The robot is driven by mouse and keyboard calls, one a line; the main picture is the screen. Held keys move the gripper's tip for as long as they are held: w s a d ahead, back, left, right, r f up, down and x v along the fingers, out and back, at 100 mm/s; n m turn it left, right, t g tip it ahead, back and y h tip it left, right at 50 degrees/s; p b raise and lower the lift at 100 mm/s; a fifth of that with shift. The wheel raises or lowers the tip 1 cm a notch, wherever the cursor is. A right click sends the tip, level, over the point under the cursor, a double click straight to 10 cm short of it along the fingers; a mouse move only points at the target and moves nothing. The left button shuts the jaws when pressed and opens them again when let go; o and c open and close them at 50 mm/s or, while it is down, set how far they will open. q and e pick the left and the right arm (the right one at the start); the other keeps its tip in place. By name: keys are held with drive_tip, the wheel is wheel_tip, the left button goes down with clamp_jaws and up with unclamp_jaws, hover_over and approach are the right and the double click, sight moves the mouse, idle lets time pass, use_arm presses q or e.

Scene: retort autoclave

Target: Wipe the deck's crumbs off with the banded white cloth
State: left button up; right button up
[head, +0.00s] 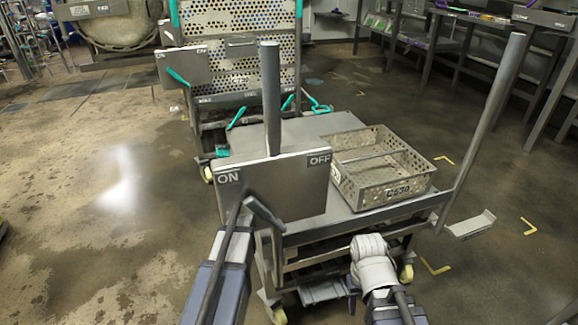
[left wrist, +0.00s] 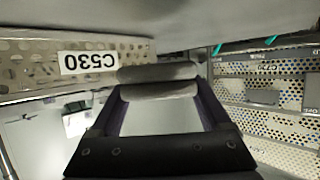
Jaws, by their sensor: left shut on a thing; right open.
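The deck (head: 312,127) is the grey top of a cart in the head view; I cannot make out crumbs on it.
A perforated basket (head: 410,184) marked C530 stands on the deck's right part. An ON/OFF plate (head: 285,190) and a post (head: 271,95) stand at its left front. Another post (head: 487,115) rises at the right. A perforated rack (head: 250,75) stands behind.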

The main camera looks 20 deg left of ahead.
sight(289, 164)
use_arm(q)
wheel_tip(289, 164, up, 3)
drive_tip(key=p, duration=0.3)
drive_tip(key=shift+r, duration=0.1)
idle(0.5)
